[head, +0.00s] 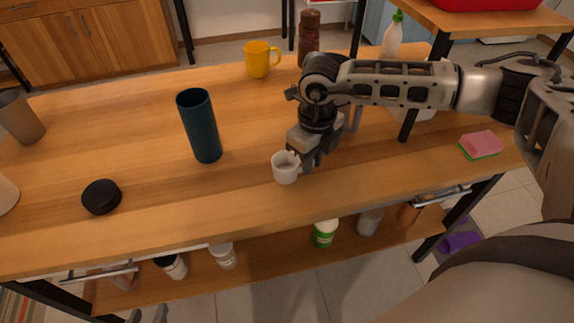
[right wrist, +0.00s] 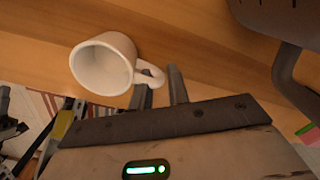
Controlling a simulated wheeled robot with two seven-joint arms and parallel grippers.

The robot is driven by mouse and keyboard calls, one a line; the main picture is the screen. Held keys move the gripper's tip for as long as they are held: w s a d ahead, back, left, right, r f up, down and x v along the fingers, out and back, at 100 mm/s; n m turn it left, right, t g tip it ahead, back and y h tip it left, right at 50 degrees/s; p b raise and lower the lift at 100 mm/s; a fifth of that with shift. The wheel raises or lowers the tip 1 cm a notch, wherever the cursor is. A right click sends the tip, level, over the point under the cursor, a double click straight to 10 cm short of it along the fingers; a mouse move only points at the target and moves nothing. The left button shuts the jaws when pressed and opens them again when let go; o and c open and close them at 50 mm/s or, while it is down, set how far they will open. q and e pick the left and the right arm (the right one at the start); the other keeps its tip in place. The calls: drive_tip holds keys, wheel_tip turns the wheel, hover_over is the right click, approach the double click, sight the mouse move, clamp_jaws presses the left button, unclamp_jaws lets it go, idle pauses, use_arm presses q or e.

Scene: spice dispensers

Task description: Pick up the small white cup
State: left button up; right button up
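The small white cup (head: 286,168) stands near the front edge of the wooden table, in front of my right gripper (head: 306,160). In the right wrist view the cup (right wrist: 104,64) shows its open mouth, with its handle toward my right gripper (right wrist: 162,80). The two fingers are apart, with the handle's end at or just ahead of the gap between them; contact is unclear. My left gripper (head: 148,316) shows only as two separate fingertips at the bottom edge of the head view, away from the cup.
A tall teal cup (head: 200,126) stands left of the white cup, and a black round lid (head: 101,197) lies further left. A yellow mug (head: 258,60) and a brown bottle (head: 309,32) stand behind. A pink and green sponge (head: 481,144) lies right. Bare table (head: 190,205) lies between lid and cup.

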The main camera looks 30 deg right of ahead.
drive_tip(key=shift+f, duration=0.15)
clamp_jaws()
